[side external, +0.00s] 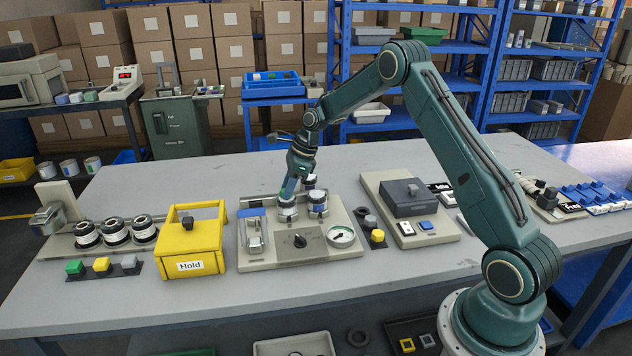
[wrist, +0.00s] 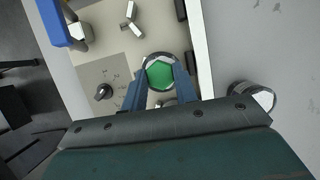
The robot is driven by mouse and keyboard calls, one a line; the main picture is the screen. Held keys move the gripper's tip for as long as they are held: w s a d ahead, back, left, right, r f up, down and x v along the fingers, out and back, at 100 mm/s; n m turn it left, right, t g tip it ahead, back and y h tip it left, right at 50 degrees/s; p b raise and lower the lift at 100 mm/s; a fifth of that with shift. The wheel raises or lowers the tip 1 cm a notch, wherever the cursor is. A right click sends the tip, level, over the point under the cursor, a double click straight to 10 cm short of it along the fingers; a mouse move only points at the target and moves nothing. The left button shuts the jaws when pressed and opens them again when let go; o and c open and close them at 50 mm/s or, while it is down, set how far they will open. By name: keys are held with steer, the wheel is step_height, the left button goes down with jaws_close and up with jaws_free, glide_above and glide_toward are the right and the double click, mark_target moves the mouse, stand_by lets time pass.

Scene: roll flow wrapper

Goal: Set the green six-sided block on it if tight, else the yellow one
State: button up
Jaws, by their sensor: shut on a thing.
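My gripper (wrist: 160,78) is shut on a green six-sided block (wrist: 160,74), with one blue finger on each side of it. In the wrist view the block lies over a round silver-rimmed post; I cannot tell whether it rests on it. In the side view my gripper (side external: 288,198) is low over the left silver post (side external: 287,212) of the beige panel (side external: 265,262), and the block is hidden there. A second post (side external: 318,208) with a blue band stands just right. No yellow six-sided block can be made out for sure.
The panel has a blue-handled clamp (side external: 253,230), black knob (side external: 300,241) and round gauge (side external: 341,236). Left are a yellow box (side external: 190,243) marked "Hold", several rolls (side external: 115,231) and small green, yellow and grey pieces (side external: 101,265). A grey-box station (side external: 408,197) stands right. The front table is clear.

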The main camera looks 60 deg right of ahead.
steer(key=o, duration=1)
steer(key=shift+r, duration=0.1)
steer(key=v, duration=1.3)
steer(key=shift+d+r, duration=0.2)
steer(key=shift+r, duration=0.05)
steer(key=shift+s, duration=0.15)
